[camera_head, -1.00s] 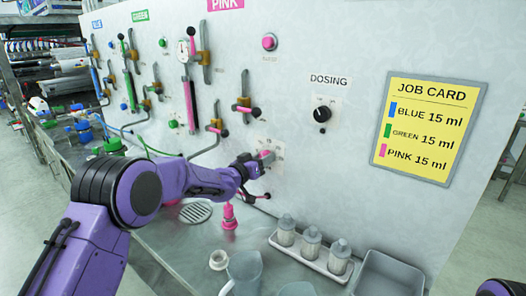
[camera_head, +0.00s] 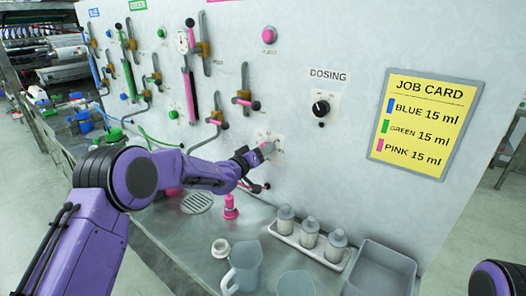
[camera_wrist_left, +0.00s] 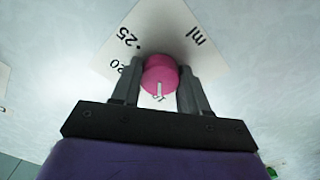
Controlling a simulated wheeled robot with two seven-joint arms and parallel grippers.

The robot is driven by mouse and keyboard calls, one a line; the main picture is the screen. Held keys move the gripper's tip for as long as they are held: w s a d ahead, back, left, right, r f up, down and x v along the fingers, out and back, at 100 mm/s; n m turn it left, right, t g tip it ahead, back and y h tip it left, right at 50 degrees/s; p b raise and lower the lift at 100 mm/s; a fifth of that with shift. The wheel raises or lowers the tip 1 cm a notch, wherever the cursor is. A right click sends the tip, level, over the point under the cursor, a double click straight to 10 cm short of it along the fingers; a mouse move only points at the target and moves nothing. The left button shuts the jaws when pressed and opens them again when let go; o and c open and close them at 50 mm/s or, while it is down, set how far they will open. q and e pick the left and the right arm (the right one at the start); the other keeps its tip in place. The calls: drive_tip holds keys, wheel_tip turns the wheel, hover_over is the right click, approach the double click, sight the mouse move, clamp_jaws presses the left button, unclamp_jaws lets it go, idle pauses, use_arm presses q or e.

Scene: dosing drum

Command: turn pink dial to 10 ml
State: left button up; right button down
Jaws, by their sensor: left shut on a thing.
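The pink dial (camera_wrist_left: 160,72) sits on a white scale plate (camera_wrist_left: 176,30) on the wall panel. A white mark on the dial points down in the left wrist view, towards a figure that is partly covered. The figures 20 and 25 and the letters ml show on the plate. My left gripper (camera_wrist_left: 160,82) is shut on the dial, one finger on each side. In the head view my left gripper (camera_head: 264,149) is at the panel and mostly hides the dial. My right gripper is out of view.
A black DOSING knob (camera_head: 320,108) and a yellow job card (camera_head: 419,118) reading PINK 15 ml are to the right. Pink-handled valves (camera_head: 243,99) are close above left. Jugs (camera_head: 243,268), a bottle tray (camera_head: 308,245) and a grey bin (camera_head: 383,270) stand on the bench below.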

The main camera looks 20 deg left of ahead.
use_arm(q)
drive_tip(key=o, duration=1.1)
drive_tip(key=shift+c, duration=0.2)
drive_tip(key=b+v, duration=0.3)
drive_tip(key=v, duration=0.7)
drive_tip(key=shift+s+b, duration=0.25)
drive_tip(key=shift+b, duration=0.1)
drive_tip(key=shift+a, duration=0.15)
